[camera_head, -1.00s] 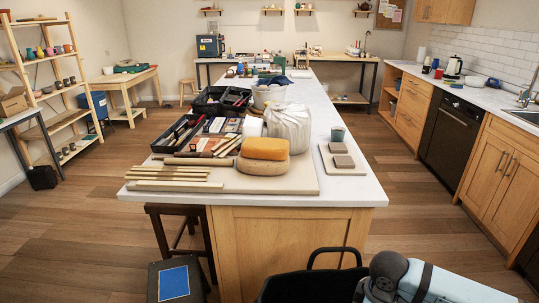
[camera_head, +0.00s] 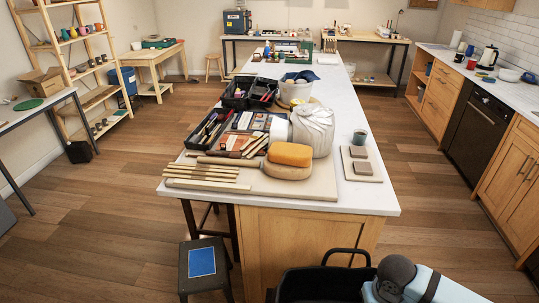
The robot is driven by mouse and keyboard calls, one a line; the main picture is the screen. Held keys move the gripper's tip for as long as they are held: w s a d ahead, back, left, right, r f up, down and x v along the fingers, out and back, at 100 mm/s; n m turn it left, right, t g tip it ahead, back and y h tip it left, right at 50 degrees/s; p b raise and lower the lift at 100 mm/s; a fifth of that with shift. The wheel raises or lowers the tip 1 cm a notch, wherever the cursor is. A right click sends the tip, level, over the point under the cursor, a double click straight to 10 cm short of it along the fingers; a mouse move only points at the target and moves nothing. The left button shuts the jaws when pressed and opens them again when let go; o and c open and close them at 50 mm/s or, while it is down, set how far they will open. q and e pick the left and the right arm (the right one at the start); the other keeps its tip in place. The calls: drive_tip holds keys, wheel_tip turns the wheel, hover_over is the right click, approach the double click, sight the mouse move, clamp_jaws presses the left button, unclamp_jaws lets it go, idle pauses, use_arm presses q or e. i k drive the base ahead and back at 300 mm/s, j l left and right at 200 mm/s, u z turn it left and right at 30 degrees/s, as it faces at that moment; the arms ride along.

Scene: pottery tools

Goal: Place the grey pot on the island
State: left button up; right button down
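The island (camera_head: 372,196) has a white top and wooden sides and stands in the middle, its near end facing me. A small grey-green cup-like pot (camera_head: 360,137) stands upright near its right edge; I cannot tell if it is the grey pot of the task. No other pot is clearly grey. Small coloured pots (camera_head: 73,33) stand on the left shelf. Part of my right arm shows at the bottom right, but neither gripper is in view.
A board with a yellow sponge (camera_head: 290,154), wooden sticks (camera_head: 203,177) and a wrapped white bundle (camera_head: 313,127) fills much of the near island top. Bare top lies along its right edge. A stool (camera_head: 202,262) stands at the near left corner. Floor is open on both sides.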

sight(277, 70)
drive_tip(key=u, duration=0.35)
drive_tip(key=j+u, duration=0.15)
drive_tip(key=u, duration=0.6)
drive_tip(key=i+j, duration=0.1)
drive_tip(key=j, duration=0.2)
drive_tip(key=i+j+u, duration=0.15)
drive_tip(key=j, duration=0.45)
drive_tip(key=i+j+u, duration=0.3)
drive_tip(key=i+j, duration=0.5)
drive_tip(key=i, duration=0.25)
drive_tip(key=i+j+u, duration=0.1)
drive_tip(key=i, duration=0.3)
drive_tip(key=i+j, duration=0.25)
drive_tip(key=i, duration=0.15)
drive_tip(key=i+z, duration=0.3)
drive_tip(key=i, duration=0.3)
drive_tip(key=i+j+z, duration=0.1)
drive_tip(key=i+z, duration=0.25)
drive_tip(key=i, duration=0.25)
drive_tip(key=i+z, duration=0.35)
drive_tip(key=i, duration=0.25)
drive_tip(key=i+z, duration=0.35)
drive_tip(key=i, duration=0.2)
drive_tip(key=i+z, duration=0.2)
drive_tip(key=i, duration=0.45)
drive_tip(key=i+j+z, duration=0.2)
drive_tip(key=i, duration=0.45)
drive_tip(key=i+l, duration=0.1)
drive_tip(key=i, duration=1.25)
drive_tip(key=l+z, duration=0.05)
